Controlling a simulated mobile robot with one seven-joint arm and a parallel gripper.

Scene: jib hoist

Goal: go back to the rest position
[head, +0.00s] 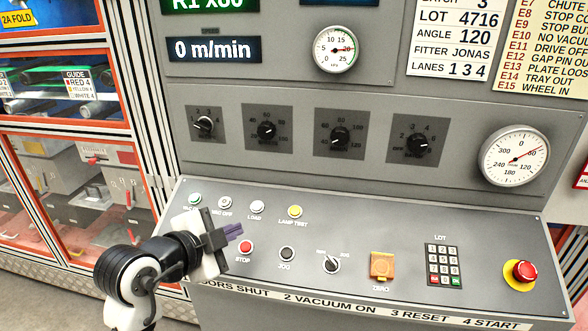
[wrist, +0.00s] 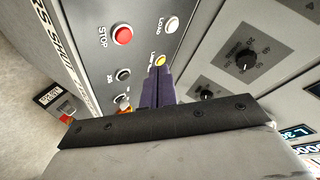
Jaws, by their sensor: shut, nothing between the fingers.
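My gripper (head: 233,232) is at the left part of the sloped control panel (head: 375,285) in the head view, just above the red STOP button (head: 246,247) and below the white LOAD button (head: 256,207). Its purple fingers are together and empty. In the wrist view the fingers (wrist: 158,84) show over the panel, with the red STOP button (wrist: 122,35) and the yellow LAMP TEST button (wrist: 160,60) near them. I cannot tell whether the fingertips touch the panel.
A red emergency button (head: 524,271), a keypad (head: 443,265) and an orange ZERO cover (head: 382,264) are on the panel's right. Several knobs, such as one dial (head: 267,130), and a round gauge (head: 514,155) are on the upright face. Red-framed windows (head: 75,205) stand at the left.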

